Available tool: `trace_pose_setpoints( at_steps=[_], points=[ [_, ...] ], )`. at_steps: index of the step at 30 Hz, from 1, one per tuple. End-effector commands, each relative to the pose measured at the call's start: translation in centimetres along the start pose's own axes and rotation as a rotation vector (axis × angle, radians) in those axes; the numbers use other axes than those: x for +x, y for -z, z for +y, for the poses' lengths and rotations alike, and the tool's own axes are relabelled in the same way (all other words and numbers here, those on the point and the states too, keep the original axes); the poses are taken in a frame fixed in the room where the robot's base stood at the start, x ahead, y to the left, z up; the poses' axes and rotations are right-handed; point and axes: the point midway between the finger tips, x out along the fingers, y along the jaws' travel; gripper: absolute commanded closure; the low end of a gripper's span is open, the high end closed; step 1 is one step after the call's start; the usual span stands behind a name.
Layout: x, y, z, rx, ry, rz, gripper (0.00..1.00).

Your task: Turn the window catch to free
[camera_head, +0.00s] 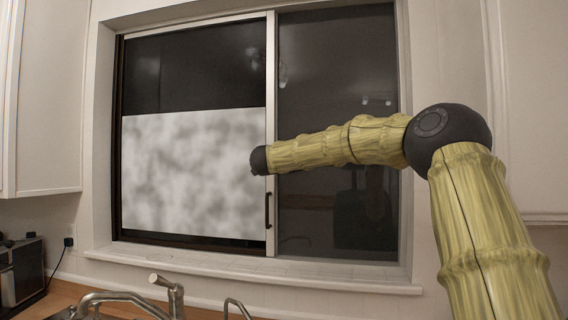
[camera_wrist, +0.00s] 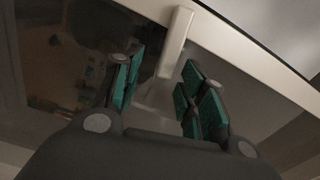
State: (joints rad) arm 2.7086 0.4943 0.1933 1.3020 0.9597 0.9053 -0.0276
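The window catch (camera_wrist: 176,42) is a pale lever in the wrist view, standing out near the pale window frame bar. My gripper (camera_wrist: 162,62) is open, with teal pads on both sides of the catch's lower part. A gap shows between the lever and the right finger; whether the left finger touches it I cannot tell. In the head view, my arm's dark end covers part of the window's middle upright (camera_head: 271,90), and the catch and fingers are hidden there.
A dark pull handle (camera_head: 267,210) sits lower on the middle upright. A frosted panel (camera_head: 190,170) fills the lower left pane; the right pane (camera_head: 335,70) is dark glass. Below are the sill (camera_head: 250,272) and a faucet (camera_head: 170,292). A cabinet (camera_head: 50,100) stands at left.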

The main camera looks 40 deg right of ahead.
Motion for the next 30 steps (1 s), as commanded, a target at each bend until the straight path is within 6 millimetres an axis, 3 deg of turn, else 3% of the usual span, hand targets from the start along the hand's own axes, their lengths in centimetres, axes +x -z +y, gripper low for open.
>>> trace_pose_setpoints(
  at_steps=[8,21,30],
  points=[
    [-0.9,0.0,-0.2,0.0,0.001,0.0,0.59],
    [-8.4,0.1,-0.1,0.0,0.001,-0.001,0.59],
    [-11.6,0.1,0.0,0.0,0.0,0.0,0.59]
  ],
)
